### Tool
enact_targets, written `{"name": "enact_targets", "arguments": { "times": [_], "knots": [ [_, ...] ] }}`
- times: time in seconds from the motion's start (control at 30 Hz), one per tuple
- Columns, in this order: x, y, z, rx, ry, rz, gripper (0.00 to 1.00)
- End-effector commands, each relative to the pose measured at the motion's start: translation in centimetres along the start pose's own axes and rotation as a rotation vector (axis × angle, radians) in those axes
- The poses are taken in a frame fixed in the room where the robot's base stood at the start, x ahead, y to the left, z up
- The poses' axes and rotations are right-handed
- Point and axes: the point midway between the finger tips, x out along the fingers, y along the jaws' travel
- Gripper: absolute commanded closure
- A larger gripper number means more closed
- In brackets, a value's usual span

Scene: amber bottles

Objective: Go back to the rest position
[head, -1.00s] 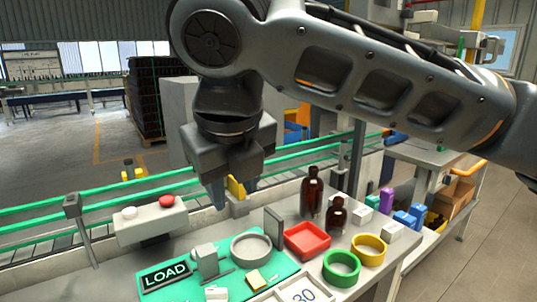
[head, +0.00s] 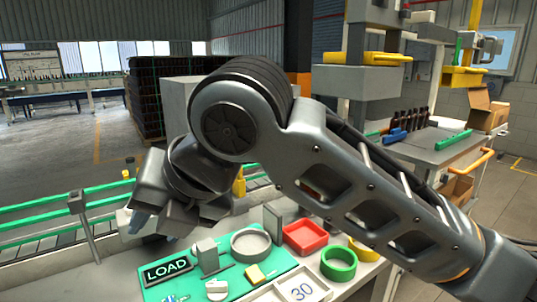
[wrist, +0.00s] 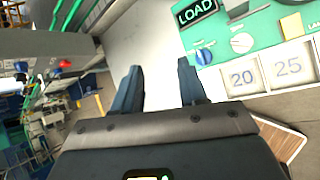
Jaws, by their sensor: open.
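My gripper (wrist: 160,88) shows in the wrist view with its two dark fingers apart and nothing between them. In the head view my gripper (head: 140,222) is at the left, above the near side of the conveyor and left of the green LOAD board (head: 220,268). The board also shows in the wrist view (wrist: 262,22), at the upper right. My arm crosses the head view and hides the middle of the bench, including the place where the brown bottles stood.
A red tray (head: 305,238), a green ring (head: 339,265) and a grey ring (head: 250,245) sit on the bench. A green-railed conveyor (head: 40,225) runs behind at the left. A side table with several dark bottles (head: 410,122) stands at the right.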

Motion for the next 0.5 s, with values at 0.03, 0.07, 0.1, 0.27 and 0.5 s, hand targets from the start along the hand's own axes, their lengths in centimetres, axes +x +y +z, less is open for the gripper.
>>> {"name": "enact_targets", "arguments": {
  "times": [0.03, 0.07, 0.1, 0.27, 0.5],
  "knots": [
    [0.7, 0.7, -0.7, 0.080, -0.002, 0.072, 0.58],
    [0.9, 1.1, -0.9, 0.129, -0.010, 0.113, 0.58],
    [1.1, 1.6, -1.1, 0.195, -0.018, 0.166, 0.58],
    [1.6, 2.8, -1.6, 0.469, -0.047, 0.364, 0.58],
    [1.7, 1.9, -2.4, 0.898, -0.080, 0.620, 0.58]
  ]
}}
